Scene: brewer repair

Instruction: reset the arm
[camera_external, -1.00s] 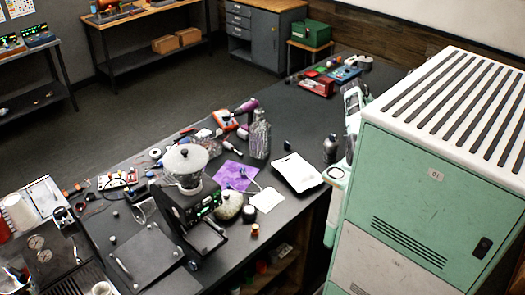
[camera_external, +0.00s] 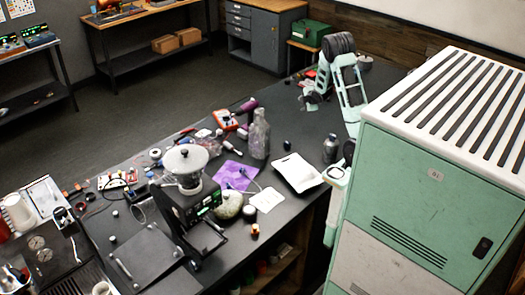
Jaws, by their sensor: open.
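My arm rises on the right side of the dark workbench (camera_external: 235,140), bent with its dark elbow joint at the top. My gripper (camera_external: 311,98) hangs from it over the far part of the bench, small in the view. It is open, and I see nothing held in it. Part of the far bench behind the arm is hidden.
A brewer (camera_external: 187,195) with a clear top stands on the near bench. A green box (camera_external: 310,33) is at the back.

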